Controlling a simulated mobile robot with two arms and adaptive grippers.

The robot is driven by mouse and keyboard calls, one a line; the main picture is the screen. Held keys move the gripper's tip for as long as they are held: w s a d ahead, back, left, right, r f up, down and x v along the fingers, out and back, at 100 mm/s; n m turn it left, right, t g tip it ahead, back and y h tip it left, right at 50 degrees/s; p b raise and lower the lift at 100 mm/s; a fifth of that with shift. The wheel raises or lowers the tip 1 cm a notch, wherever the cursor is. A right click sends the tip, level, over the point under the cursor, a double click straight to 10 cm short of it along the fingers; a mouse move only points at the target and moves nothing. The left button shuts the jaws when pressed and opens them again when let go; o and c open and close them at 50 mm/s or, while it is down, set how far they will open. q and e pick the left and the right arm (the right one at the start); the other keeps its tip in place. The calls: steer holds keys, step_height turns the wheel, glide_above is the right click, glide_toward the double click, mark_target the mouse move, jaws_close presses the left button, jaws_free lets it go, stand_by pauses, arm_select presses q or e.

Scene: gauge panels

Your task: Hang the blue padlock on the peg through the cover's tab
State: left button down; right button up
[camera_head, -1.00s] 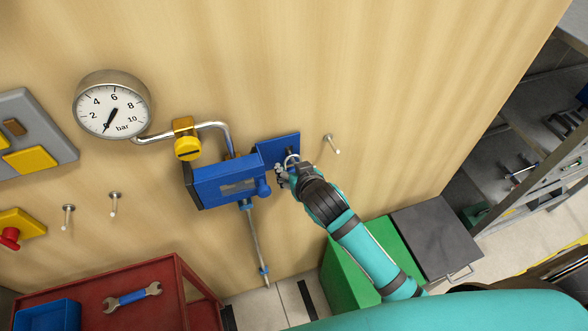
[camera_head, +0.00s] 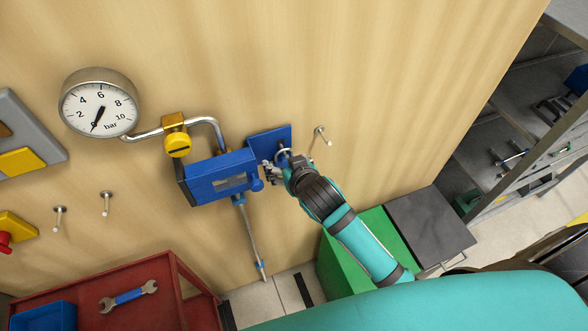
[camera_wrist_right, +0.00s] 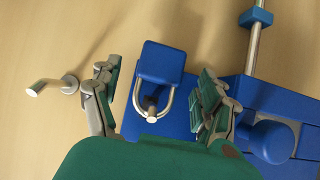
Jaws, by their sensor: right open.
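The blue padlock (camera_wrist_right: 162,62) shows in the right wrist view, its grey shackle (camera_wrist_right: 168,100) looped around a metal peg (camera_wrist_right: 151,112). The peg stands out in front of a blue plate (camera_wrist_right: 180,130), which looks like the cover's tab. In the head view, this plate (camera_head: 270,138) sits right of the blue cover (camera_head: 222,182), and the shackle shows as a pale ring (camera_head: 283,155). My right gripper (camera_wrist_right: 157,85) is open, with one finger on each side of the padlock and gaps between. It also shows in the head view (camera_head: 272,170). My left gripper is out of view.
A bare peg (camera_head: 322,135) is right of the plate, and two more pegs (camera_head: 106,203) are at left. A gauge (camera_head: 100,103) and pipe with a yellow valve (camera_head: 177,140) are upper left. A red cart (camera_head: 175,290) and green box (camera_head: 335,270) stand below.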

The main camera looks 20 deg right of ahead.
steer(key=v, duration=1.1)
steer(key=s+d+f+n+g+b, duration=0.1)
steer(key=s+f+g+b, duration=0.15)
steer(key=f, duration=1.15)
steer(key=s+d+f+g+b, duration=0.1)
steer(key=s+f+b, duration=0.15)
steer(key=f, duration=1.15)
steer(key=s+f+n+g+b, duration=0.1)
steer(key=f+g+b, duration=0.15)
steer(key=f, duration=1.15)
steer(key=s+d+f+g+b, duration=0.2)
steer(key=s+d+f+b, duration=0.1)
steer(key=s+f, duration=0.9)
steer(key=s+d+f+g+b, duration=0.2)
steer(key=s+d+f+b, duration=0.1)
steer(key=s+f, duration=1)
steer(key=s+b, duration=0.1)
steer(key=s, duration=0.2)
steer(key=shift+s+d, duration=0.15)
